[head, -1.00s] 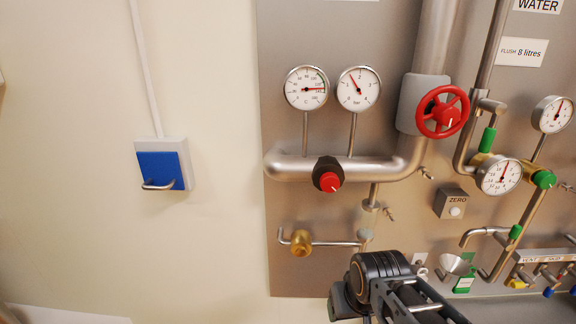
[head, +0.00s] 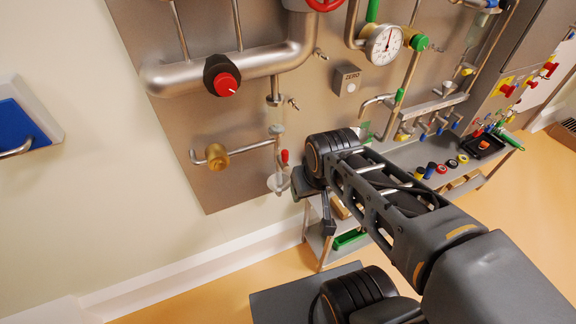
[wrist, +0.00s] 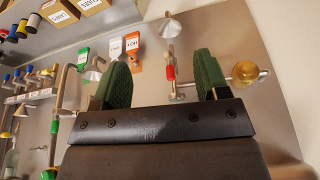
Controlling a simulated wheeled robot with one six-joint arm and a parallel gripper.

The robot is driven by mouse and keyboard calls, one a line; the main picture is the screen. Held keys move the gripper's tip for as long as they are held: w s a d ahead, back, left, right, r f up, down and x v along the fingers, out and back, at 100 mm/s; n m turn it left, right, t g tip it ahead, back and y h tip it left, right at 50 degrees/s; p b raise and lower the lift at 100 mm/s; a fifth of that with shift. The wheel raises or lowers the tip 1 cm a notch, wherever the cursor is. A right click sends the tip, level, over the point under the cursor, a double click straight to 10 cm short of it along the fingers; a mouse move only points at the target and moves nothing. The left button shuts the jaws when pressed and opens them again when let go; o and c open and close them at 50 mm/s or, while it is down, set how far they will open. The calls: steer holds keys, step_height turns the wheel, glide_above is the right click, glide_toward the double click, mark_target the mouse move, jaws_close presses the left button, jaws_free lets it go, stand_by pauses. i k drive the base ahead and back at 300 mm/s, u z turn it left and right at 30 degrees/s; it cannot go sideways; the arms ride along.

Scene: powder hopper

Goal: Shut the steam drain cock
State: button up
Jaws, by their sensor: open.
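The steam drain cock shows a small red-sleeved lever (head: 285,157) on the panel, just left of my wrist in the head view. The red sleeve stands roughly upright, about in line with the vertical pipe. It also shows in the wrist view as a red sleeve (wrist: 170,72). A pale drain cup (head: 277,183) sits below it. My gripper (wrist: 162,62) is open, with two green-padded fingers. In the wrist view, the cock appears between the fingers and beyond them, and nothing is held. In the head view my wrist hides most of the gripper.
A brass fitting (head: 216,156) on a thin pipe lies left of the cock. A large steam pipe with a red knob (head: 226,84) runs above.

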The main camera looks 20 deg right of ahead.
mark_target(283, 160)
steer(key=k, duration=1.05)
steer(key=u, duration=0.85)
steer(key=i, duration=0.9)
steer(key=z, duration=0.8)
